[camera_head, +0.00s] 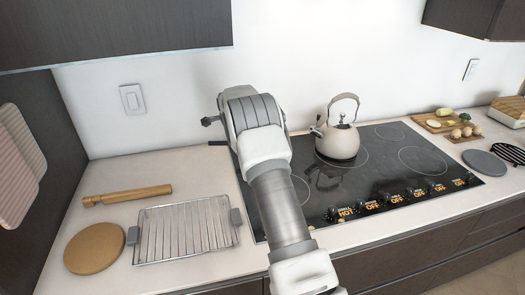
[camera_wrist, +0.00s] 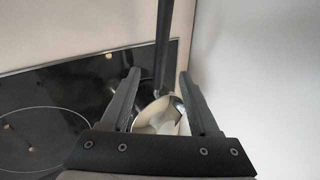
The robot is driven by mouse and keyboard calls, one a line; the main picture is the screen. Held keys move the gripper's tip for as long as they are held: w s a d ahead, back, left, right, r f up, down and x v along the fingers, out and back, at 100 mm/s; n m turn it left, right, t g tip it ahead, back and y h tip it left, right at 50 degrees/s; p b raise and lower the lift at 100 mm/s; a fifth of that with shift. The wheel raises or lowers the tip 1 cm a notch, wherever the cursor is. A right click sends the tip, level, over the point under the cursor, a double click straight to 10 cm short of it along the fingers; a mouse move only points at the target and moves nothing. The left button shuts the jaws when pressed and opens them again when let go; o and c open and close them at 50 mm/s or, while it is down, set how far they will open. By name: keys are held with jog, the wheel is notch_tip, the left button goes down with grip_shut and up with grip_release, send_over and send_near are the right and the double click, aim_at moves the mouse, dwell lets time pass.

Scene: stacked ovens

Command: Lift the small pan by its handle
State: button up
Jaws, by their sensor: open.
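The small pan (camera_wrist: 158,113) shows in the wrist view as a shiny metal bowl, partly hidden behind the gripper's base. Its dark, straight handle (camera_wrist: 162,40) runs up the picture between the two fingers. My gripper (camera_wrist: 159,73) is open, with one finger on each side of the handle and a gap visible on both sides. In the head view my arm hides the pan. A short dark bar (camera_head: 218,143) sticks out left of the arm and looks like the handle's end. I cannot see the gripper's fingers in the head view.
A beige kettle (camera_head: 338,141) stands on the black cooktop (camera_head: 385,170), right of my arm. A wire rack (camera_head: 186,232), rolling pin (camera_head: 127,195) and round board (camera_head: 95,248) lie on the left counter. The white wall (camera_wrist: 265,80) is close on the right in the wrist view.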

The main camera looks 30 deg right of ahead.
jog(key=shift+p+x, duration=0.55)
jog(key=shift+x, duration=2.05)
jog(key=shift+s+d, duration=0.1)
jog(key=shift+d, duration=0.05)
grip_shut()
jog(key=shift+r, duration=0.25)
